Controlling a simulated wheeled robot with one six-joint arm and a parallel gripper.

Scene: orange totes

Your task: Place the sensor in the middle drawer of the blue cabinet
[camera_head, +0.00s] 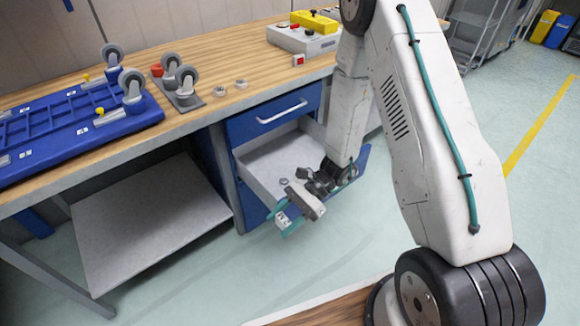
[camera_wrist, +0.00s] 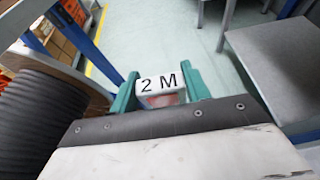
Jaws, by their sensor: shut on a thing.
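The blue cabinet (camera_head: 238,130) stands under the workbench. Its middle drawer (camera_head: 262,165) is pulled out, with a pale inside and a small grey ring-like part (camera_head: 284,182) in it. My gripper (camera_head: 283,220) has teal fingers and appears near the drawer's front edge, partly hiding it; its exact height over the edge is unclear. It is shut on the sensor, a small white block.
The wooden benchtop (camera_head: 222,113) holds a blue frame (camera_head: 75,130), casters (camera_head: 180,82), small rings and a control box (camera_head: 300,40) with a yellow top. A grey lower shelf (camera_head: 150,215) is left of the cabinet. A dark ribbed cylinder (camera_wrist: 42,115) is left in the wrist view.

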